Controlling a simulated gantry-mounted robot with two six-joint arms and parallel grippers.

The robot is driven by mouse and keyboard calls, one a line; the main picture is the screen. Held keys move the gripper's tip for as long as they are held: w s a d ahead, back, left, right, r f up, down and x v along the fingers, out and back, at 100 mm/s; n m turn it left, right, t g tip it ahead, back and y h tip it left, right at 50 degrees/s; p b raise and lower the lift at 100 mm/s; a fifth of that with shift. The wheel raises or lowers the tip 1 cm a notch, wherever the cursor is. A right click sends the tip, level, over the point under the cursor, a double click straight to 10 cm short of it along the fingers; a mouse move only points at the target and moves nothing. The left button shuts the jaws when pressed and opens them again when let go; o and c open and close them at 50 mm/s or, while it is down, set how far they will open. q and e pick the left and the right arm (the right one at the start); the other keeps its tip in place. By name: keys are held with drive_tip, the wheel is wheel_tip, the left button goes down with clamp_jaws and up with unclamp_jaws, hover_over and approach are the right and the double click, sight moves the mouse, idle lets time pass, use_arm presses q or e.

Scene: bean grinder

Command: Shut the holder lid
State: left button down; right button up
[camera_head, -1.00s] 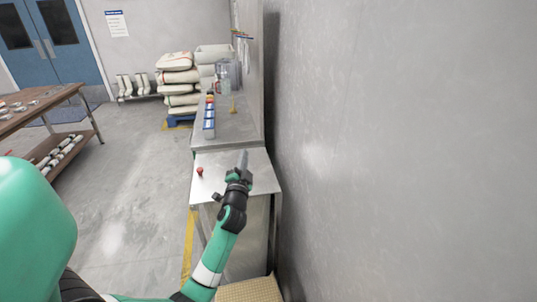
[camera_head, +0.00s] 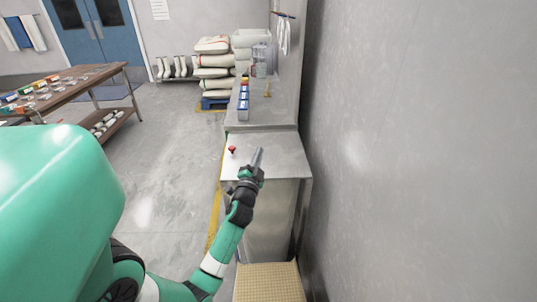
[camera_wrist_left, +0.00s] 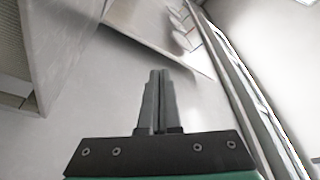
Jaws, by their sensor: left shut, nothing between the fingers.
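My left gripper (camera_head: 257,157) is shut and empty, and its fingers point up and away over the steel top (camera_head: 283,155) of a metal cabinet. It also shows in the left wrist view (camera_wrist_left: 158,78), with its two fingers together and nothing between them. A red knob (camera_head: 232,150) stands on the left part of the steel top, to the left of the gripper and apart from it. I cannot make out a holder lid for certain in either view. My right gripper is not in view.
A grey wall (camera_head: 430,150) closes off the right side. A woven tan surface (camera_head: 268,283) lies in front. The floor to the left is open.

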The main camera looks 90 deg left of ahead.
use_arm(q)
drive_tip(key=shift+d, duration=0.1)
drive_tip(key=v, duration=0.7)
drive_tip(key=shift+d+b, duration=0.15)
drive_tip(key=shift+b, duration=0.2)
